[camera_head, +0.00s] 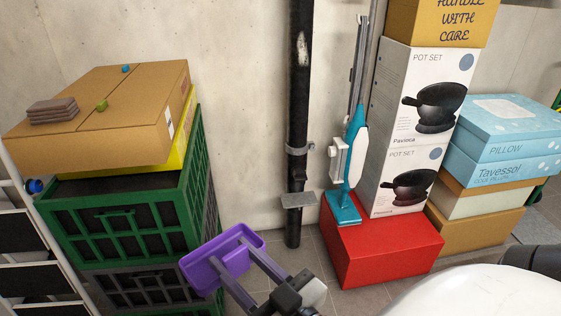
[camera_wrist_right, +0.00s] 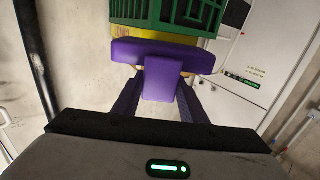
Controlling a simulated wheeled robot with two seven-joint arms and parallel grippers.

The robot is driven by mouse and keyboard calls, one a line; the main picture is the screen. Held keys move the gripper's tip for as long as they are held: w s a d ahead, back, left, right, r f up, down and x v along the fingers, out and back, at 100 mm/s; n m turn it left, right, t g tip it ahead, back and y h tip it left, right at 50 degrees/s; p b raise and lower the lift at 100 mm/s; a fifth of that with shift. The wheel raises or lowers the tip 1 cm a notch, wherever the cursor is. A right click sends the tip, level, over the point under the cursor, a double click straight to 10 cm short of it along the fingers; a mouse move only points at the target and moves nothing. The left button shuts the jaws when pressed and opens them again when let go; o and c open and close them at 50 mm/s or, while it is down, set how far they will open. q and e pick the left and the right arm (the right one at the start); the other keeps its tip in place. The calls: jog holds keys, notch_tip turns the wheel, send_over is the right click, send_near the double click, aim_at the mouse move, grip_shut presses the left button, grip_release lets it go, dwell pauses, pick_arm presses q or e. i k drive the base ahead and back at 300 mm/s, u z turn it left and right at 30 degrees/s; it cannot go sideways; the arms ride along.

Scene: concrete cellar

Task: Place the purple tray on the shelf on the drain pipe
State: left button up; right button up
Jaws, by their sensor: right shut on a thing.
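The purple tray (camera_head: 222,256) is at the lower middle of the head view, in front of the green crate, and looks tilted. My right gripper (camera_head: 246,258) is shut on it; the wrist view shows the fingers (camera_wrist_right: 160,92) on either side of a purple part of the tray (camera_wrist_right: 165,54). The shelf (camera_head: 298,200) is a small grey plate fixed low on the black drain pipe (camera_head: 299,90). Its top looks bare. The tray is held apart from it, to its lower left in the head view. My left gripper is not in view.
A green crate (camera_head: 118,222) with a cardboard box (camera_head: 110,105) stands left. A teal vacuum cleaner (camera_head: 350,160) stands close right of the pipe, by a red box (camera_head: 380,242) and stacked pot set boxes (camera_head: 418,120). Bare floor shows below the pipe.

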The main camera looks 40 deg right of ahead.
aim_at(299, 199)
jog(key=k, duration=0.25)
jog(key=z, duration=0.85)
jog(key=i, duration=1.3)
jog(key=u, duration=0.15)
